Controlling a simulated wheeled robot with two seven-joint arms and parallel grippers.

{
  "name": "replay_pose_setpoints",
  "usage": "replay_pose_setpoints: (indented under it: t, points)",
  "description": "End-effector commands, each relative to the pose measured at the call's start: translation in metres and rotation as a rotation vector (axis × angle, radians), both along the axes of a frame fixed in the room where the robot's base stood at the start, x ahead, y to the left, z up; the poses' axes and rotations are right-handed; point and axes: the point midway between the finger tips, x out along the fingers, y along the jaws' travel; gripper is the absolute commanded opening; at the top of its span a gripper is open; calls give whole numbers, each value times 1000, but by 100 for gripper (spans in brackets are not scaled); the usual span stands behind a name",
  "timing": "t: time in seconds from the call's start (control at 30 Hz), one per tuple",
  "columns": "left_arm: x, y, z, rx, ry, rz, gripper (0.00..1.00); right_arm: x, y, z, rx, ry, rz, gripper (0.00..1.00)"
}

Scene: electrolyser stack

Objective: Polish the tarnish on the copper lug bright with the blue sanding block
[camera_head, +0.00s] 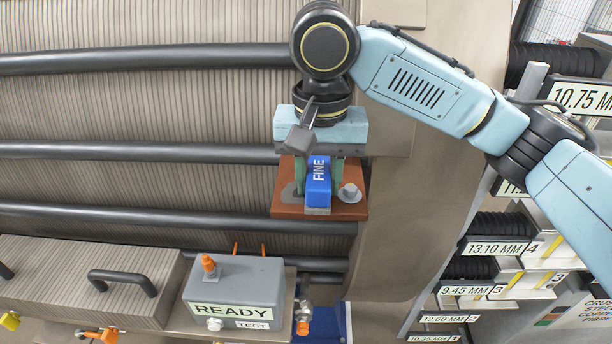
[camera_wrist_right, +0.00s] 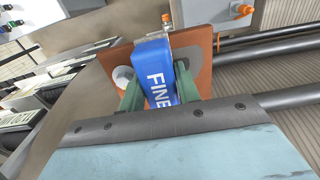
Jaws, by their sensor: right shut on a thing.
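The blue sanding block (camera_head: 319,184), marked FINE, is held between the green fingers of my right gripper (camera_head: 318,182). The block also shows in the right wrist view (camera_wrist_right: 157,78), with a green finger on each side. The copper lug (camera_head: 350,210) is a flat reddish-brown plate on the stack's side, with a pale bolt (camera_head: 349,193) on its right part. The block is over the middle of the lug; I cannot tell whether it touches. A grey patch shows on the lug left of the block. The block and gripper hide the lug's middle. My left gripper is not in view.
A grey box (camera_head: 238,285) marked READY and TEST stands below left of the lug. Black horizontal rods (camera_head: 150,153) cross the ribbed stack. A beige end plate (camera_head: 405,190) stands right of the lug. Shelves with size labels (camera_head: 495,248) are at the right.

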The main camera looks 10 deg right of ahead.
Motion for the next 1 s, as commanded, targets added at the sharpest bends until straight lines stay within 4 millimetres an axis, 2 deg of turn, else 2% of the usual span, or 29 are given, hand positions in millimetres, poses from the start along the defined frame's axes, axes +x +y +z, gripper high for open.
replay_pose_setpoints:
  t: [0.1,0.43,0.8,1.0]
  points:
    - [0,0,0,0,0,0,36,-2,-7,1,0,0,0,14]
    - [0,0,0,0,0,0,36,-2,-7,1,1,-1,0,14]
    - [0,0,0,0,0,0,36,5,18,-2,2,-2,1,14]
    - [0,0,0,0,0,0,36,7,22,-2,1,-2,0,14]
